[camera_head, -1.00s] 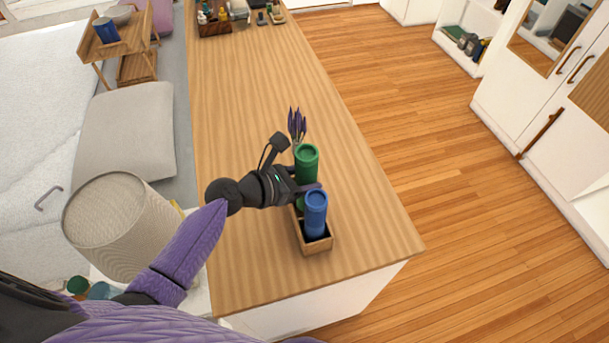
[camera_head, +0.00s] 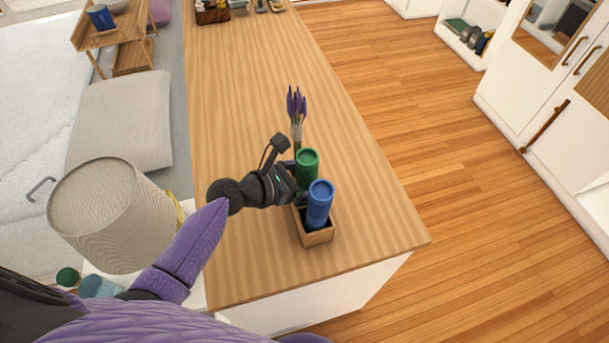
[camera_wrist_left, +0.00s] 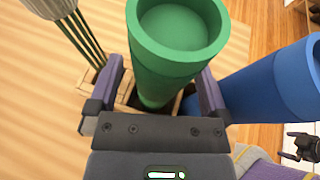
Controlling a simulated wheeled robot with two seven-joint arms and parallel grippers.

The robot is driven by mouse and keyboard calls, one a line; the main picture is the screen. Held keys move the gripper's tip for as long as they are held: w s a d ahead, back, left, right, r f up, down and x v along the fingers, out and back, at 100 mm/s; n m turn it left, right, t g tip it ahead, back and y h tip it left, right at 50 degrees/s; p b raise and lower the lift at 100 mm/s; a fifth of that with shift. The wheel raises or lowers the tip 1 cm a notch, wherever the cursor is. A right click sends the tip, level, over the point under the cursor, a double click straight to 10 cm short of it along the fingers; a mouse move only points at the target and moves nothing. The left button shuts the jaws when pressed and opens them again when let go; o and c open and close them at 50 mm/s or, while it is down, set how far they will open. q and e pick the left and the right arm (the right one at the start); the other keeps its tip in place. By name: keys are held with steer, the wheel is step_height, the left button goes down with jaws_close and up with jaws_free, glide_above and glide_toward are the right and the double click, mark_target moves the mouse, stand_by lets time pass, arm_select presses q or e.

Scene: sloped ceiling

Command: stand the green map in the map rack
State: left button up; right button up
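The green map (camera_head: 307,170) is a rolled green tube. It stands upright in the wooden map rack (camera_head: 318,238) on the counter, and its lower end shows inside the rack in the left wrist view (camera_wrist_left: 165,80). My left gripper (camera_wrist_left: 160,92) is around the green tube, one finger on each side, with narrow gaps showing between fingers and tube, so it looks open. In the head view my left gripper (camera_head: 297,185) is partly hidden by the tubes. A dark gripper, apparently my right one (camera_wrist_left: 302,147), shows small at the wrist view's lower right; its fingers are unclear.
A blue tube (camera_head: 319,205) stands in the rack's near part, leaning slightly right. Purple flowers (camera_head: 297,105) stand just behind the green tube. A beige lampshade (camera_head: 110,213) is left of my arm.

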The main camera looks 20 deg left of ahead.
arm_select(q)
steer(key=p+v, duration=0.2)
steer(key=v, duration=0.8)
stand_by(0.7)
